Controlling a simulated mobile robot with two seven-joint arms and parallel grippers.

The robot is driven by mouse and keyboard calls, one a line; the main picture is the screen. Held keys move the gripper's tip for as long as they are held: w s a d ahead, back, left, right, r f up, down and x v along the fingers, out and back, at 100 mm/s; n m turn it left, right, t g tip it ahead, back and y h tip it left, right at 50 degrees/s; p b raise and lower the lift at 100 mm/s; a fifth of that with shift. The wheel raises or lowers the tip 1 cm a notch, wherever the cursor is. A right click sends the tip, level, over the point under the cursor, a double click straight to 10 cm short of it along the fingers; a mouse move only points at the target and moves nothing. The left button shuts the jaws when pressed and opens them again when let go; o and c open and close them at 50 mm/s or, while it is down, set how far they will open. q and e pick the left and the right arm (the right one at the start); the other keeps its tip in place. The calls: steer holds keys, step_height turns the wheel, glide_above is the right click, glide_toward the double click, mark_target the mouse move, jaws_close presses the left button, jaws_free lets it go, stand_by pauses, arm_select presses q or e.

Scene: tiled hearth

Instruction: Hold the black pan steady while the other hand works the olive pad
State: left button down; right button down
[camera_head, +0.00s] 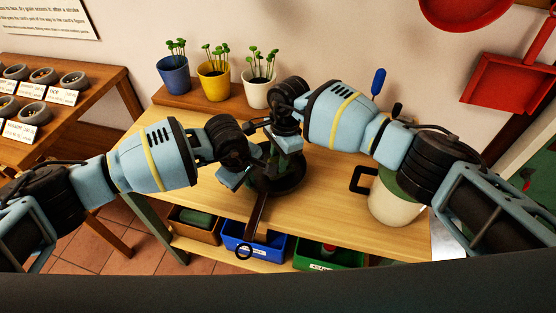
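The black pan (291,182) lies on the light wooden table, its long dark handle (257,215) pointing towards me past the table's front edge. My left gripper (240,178) is low at the handle's root, at the pan's near left side, and looks closed on it. My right gripper (284,143) points down over the inside of the pan from the far side. Its fingertips are partly hidden, so I cannot tell if they are open or shut. The olive pad is not clearly visible; a dark green patch shows between the grippers. Both wrists hide much of the pan.
Blue (173,76), yellow (214,82) and white (257,92) seedling pots stand on a raised board behind. A cream container (396,203) with a black handle is at the right. Blue (266,246) and green bins sit below the front edge. The table's front right is clear.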

steer(key=shift+r, duration=0.1)
steer(key=shift+r, duration=2.95)
steer(key=shift+r, duration=0.15)
steer(key=shift+r, duration=1.35)
steer(key=shift+f, duration=0.1)
steer(key=shift+f, duration=3.7)
steer(key=shift+f, duration=1)
